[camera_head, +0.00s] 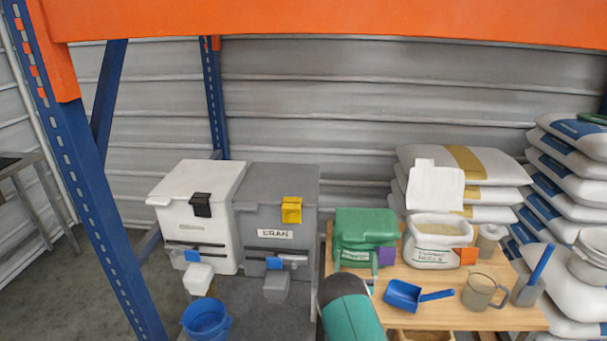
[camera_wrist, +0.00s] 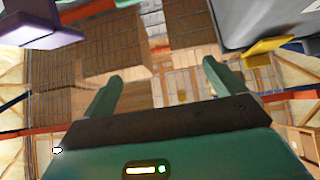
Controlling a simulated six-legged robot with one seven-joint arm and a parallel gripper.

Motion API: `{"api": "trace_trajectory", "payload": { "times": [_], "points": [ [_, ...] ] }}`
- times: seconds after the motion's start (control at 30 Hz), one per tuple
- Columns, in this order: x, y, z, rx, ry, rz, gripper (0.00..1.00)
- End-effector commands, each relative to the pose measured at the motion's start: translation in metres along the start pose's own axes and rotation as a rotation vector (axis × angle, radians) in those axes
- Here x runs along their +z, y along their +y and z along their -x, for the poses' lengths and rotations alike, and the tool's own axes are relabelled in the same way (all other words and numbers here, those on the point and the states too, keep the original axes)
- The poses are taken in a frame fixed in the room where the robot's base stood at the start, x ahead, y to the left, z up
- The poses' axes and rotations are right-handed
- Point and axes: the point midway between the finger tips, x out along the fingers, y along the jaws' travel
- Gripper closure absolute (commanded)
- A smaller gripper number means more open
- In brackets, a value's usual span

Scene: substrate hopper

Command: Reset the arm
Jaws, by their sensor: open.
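My gripper (camera_wrist: 160,80) shows in the wrist view with its two green fingers spread apart and nothing between them. In the head view a green and dark part of my arm rises at the bottom middle, in front of the table's left edge; the fingers cannot be made out there. The wrist view looks past the fingers toward brown stacked boxes or panels, with a grey bin edge and a yellow latch at upper right.
A white bin (camera_head: 215,225) and a grey bin (camera_head: 270,215) stand left of the wooden table (camera_head: 400,312). On the table are a green bag (camera_head: 362,228), an open white bag (camera_head: 425,255), a blue scoop (camera_head: 404,295) and a jug (camera_head: 480,290). A blue bucket (camera_head: 206,318) stands lower left. Sacks (camera_head: 575,200) are piled right.

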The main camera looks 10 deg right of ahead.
Motion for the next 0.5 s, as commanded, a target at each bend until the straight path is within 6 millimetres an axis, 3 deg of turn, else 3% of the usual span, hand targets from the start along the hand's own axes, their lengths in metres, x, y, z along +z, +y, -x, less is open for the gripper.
{"api": "trace_trajectory", "payload": {
  "times": [0.3, 0.5],
  "points": [
    [-0.029, 0.006, -0.100, 0.101, -0.239, -0.043, 0.05],
    [-0.063, 0.004, -0.149, 0.142, -0.439, -0.092, 0.05]
  ]
}}
